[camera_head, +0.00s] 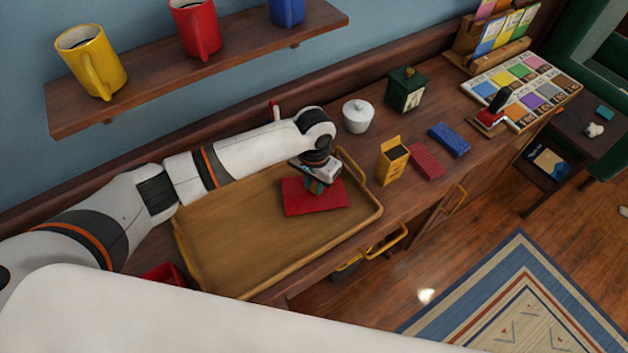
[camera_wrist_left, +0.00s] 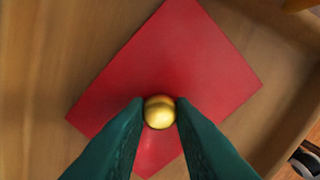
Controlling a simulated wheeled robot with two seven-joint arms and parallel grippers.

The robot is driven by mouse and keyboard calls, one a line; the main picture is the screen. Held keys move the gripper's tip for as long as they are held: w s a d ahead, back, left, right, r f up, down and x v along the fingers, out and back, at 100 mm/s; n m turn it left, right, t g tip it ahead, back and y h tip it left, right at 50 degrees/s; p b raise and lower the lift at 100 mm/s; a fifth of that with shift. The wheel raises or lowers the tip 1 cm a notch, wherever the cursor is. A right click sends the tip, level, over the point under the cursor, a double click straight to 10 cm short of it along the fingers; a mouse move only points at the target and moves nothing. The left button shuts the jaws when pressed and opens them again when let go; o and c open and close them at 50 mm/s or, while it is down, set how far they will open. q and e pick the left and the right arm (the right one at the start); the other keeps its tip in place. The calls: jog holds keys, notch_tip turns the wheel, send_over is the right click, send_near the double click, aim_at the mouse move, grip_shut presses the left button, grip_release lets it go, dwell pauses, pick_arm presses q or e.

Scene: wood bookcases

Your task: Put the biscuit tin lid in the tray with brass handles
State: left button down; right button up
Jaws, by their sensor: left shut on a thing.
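The biscuit tin lid is a flat red square (camera_head: 300,207) with a round gold knob (camera_wrist_left: 160,112). My left gripper (camera_head: 317,186) is shut on the knob, with a green finger on either side of it in the left wrist view. The lid is over the right part of the wide wooden tray (camera_head: 235,240), inside its rim. It looks level and low, but I cannot tell whether it touches the tray floor. The wrist view also shows the tray floor (camera_wrist_left: 50,60) around the lid. My right gripper is not in view.
A shelf (camera_head: 220,65) with mugs hangs above. The tray's left and front floor is clear.

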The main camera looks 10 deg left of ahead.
aim_at(314, 187)
pick_arm(q)
jog(key=shift+f, duration=0.1)
jog(key=c, duration=1.2)
grip_release()
jog(key=shift+c, duration=0.2)
notch_tip(314, 187, up, 12)
jog(key=b, duration=0.1)
jog(key=shift+r+b, duration=0.2)
jog(key=shift+b, duration=0.1)
jog(key=shift+d+f, duration=0.1)
jog(key=shift+d, duration=0.05)
